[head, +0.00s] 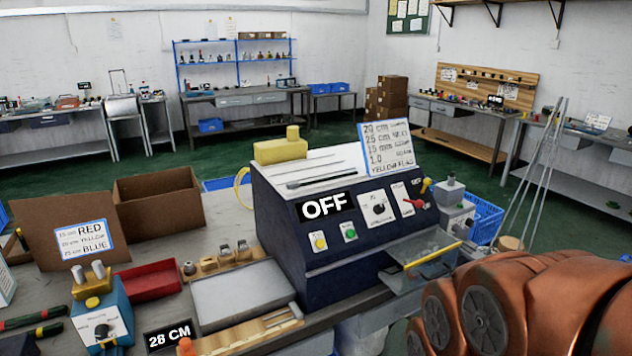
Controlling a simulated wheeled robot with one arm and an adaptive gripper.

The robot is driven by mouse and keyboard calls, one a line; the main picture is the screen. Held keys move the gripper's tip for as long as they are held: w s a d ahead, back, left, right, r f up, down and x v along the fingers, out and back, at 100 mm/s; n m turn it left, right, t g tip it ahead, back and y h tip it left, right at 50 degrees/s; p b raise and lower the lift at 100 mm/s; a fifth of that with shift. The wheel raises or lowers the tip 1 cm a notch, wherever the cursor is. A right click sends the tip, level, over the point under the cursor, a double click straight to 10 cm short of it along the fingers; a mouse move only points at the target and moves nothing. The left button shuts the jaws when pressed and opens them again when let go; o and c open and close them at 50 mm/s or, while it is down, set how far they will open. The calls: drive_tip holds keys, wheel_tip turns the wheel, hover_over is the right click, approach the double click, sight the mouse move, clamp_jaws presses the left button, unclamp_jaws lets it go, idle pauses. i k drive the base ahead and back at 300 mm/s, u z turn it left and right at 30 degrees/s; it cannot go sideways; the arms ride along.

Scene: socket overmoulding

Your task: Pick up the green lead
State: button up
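I cannot make out a green lead in this view. The only small green items near me are the green button (349,232) on the dark blue machine (330,262) and green parts on the tool handles (35,319) at the left edge. The machine stands on the bench in front of me, and its display reads OFF. My gripper is not in view; only copper-coloured links of my arm show at the lower right, and they hide part of the area there.
On the bench are an empty grey tray (240,290), a red bin (150,280), an open cardboard box (160,200), a blue device (103,318) and a 28 CM sign (168,337). A clear guard with a yellow bar (433,256) juts from the machine. Green floor lies beyond.

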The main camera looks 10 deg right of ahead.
sight(291, 184)
drive_tip(key=z, duration=0.2)
drive_tip(key=i, duration=1.4)
drive_tip(key=u, duration=2.2)
